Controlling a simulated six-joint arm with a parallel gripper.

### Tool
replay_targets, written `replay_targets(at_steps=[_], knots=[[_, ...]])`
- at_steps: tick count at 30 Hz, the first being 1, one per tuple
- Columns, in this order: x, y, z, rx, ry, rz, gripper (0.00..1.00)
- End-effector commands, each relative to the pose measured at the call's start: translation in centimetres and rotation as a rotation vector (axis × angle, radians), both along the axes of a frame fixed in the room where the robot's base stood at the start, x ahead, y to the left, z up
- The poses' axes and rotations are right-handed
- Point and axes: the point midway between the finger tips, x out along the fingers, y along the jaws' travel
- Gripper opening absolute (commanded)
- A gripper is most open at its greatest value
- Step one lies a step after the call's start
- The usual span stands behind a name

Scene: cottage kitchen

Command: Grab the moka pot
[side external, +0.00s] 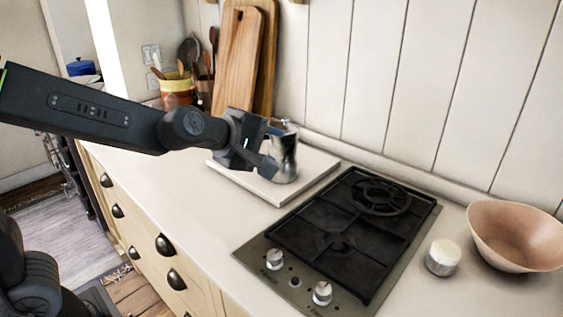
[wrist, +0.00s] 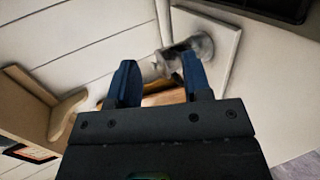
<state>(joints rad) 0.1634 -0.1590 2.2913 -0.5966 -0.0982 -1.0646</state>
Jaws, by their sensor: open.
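The moka pot (side external: 284,155) is silver metal and stands upright on a white board (side external: 318,179) on the counter. My gripper (side external: 268,148) is at the pot's left side in the side view and partly covers it. In the wrist view the pot (wrist: 201,45) shows beyond the fingertips, nearer the right finger. My gripper (wrist: 158,80) is open, its two blue fingers apart with nothing visible held between them. I cannot tell whether a finger touches the pot. Part of the pot is hidden behind the gripper and the right finger.
A black gas hob (side external: 340,235) lies right of the board. Beyond it are a small white-topped jar (side external: 442,258) and a pinkish bowl (side external: 515,237). Wooden cutting boards (side external: 237,62) and a utensil crock (side external: 177,91) stand behind my arm. The counter's front left is clear.

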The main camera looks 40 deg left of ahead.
Motion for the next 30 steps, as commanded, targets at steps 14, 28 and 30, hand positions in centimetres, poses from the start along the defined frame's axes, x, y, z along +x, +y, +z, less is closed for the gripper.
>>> replay_targets(at_steps=[14, 28, 30], knots=[[9.2, 6.0, -9.8, -0.991, -0.641, 1.095, 0.45], [8.0, 9.5, -13.2, -1.141, -1.052, 1.247, 0.45], [8.7, 10.7, -13.2, -1.142, -1.051, 1.248, 0.45]])
